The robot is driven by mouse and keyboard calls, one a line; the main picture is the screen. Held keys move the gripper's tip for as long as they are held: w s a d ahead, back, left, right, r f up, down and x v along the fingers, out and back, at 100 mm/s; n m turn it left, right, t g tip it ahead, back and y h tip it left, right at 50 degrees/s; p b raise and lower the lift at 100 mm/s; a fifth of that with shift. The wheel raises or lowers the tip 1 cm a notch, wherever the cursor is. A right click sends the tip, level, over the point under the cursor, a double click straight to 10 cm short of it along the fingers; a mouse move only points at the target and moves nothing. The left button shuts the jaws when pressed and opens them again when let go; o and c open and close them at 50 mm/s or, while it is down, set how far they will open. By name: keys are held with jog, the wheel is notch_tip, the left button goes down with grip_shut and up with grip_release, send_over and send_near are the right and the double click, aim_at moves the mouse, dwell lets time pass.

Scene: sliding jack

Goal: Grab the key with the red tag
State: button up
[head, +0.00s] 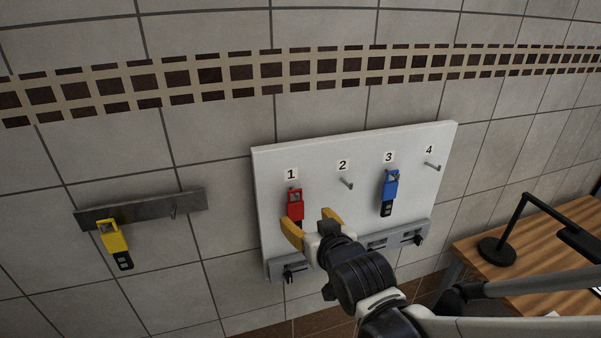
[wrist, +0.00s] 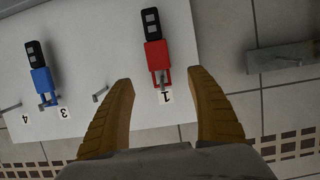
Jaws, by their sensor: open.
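The key with the red tag (head: 295,204) hangs on the hook under label 1 on the white board (head: 330,155). In the wrist view, which shows the board upside down, the red tag (wrist: 157,56) with its black key end (wrist: 151,24) lies ahead, between the lines of the two fingers. My gripper (head: 314,225) is open and empty, with yellow fingers, just in front of and below right of the red tag in the head view. It also shows in the wrist view (wrist: 163,85), its fingers spread apart. No contact with the tag is visible.
A key with a blue tag (head: 390,187) hangs at label 3. Hooks 2 (head: 346,183) and 4 (head: 432,165) are bare. Grey lock strips (head: 383,242) line the board's bottom. A yellow-tagged key (head: 113,238) hangs from a rail at left. A desk with lamp (head: 497,250) stands right.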

aim_at(296, 204)
jog(key=b+x, duration=0.1)
jog(key=x, duration=0.3)
jog(key=shift+w+a+f, duration=0.1)
jog(key=shift+w+f, duration=0.15)
jog(key=shift+w, duration=0.05)
jog(key=x, duration=0.3)
jog(key=r+x, duration=0.1)
jog(key=x, duration=0.1)
jog(key=shift+w+f+b, duration=0.1)
jog(key=shift+w+b, duration=0.25)
jog(key=shift+b, duration=0.05)
jog(key=c, duration=1.3)
